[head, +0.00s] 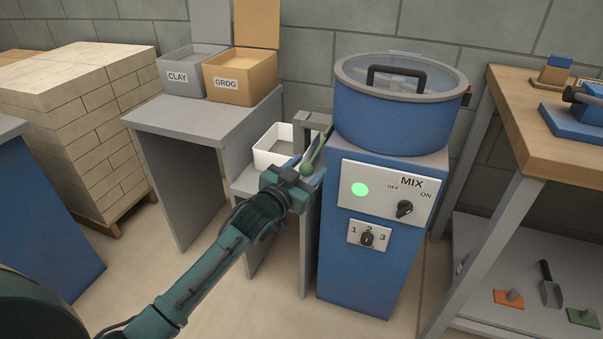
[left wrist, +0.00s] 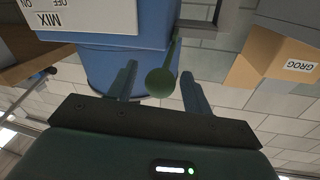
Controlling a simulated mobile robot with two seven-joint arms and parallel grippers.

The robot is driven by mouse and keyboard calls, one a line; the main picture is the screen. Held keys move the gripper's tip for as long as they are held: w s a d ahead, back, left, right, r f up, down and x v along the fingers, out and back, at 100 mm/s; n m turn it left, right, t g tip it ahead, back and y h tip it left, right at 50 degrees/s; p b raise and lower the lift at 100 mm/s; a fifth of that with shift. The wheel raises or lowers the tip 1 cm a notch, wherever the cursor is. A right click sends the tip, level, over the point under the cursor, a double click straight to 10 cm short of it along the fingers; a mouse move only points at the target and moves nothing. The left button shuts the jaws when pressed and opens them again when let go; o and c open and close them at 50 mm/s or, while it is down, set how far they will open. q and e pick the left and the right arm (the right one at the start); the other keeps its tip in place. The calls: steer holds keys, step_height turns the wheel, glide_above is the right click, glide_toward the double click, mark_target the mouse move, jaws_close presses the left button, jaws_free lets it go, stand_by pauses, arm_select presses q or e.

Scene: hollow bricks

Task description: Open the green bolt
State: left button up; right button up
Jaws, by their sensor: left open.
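The green bolt (head: 318,150) shows in the head view as a thin green rod with a rounded end, just left of the blue mixer (head: 362,273). In the left wrist view its round dark green knob (left wrist: 160,83) lies between the two fingers, with the rod running up from it toward a grey bracket. My left gripper (head: 306,163) is open, with one finger on each side of the knob. Gaps show between the knob and both fingers, so it is not gripped. In the head view the fingers partly cover the knob. My right gripper is not in view.
The mixer has a lidded drum (head: 396,120) and a MIX panel (head: 386,192) with a lit green light. A white tray (head: 262,158) stands left of the bolt. The grey table (head: 190,118) holds the CLAY box (head: 178,77) and GROG box (head: 226,84). A wooden bench (head: 553,150) is at right.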

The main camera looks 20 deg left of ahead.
arm_select(q)
steer(key=p+v, duration=0.2)
steer(key=v, duration=1.1)
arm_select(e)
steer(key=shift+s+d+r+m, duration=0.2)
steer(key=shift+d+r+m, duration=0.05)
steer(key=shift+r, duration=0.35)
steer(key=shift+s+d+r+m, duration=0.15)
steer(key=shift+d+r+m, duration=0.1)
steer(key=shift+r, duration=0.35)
arm_select(q)
steer(key=shift+a, duration=0.1)
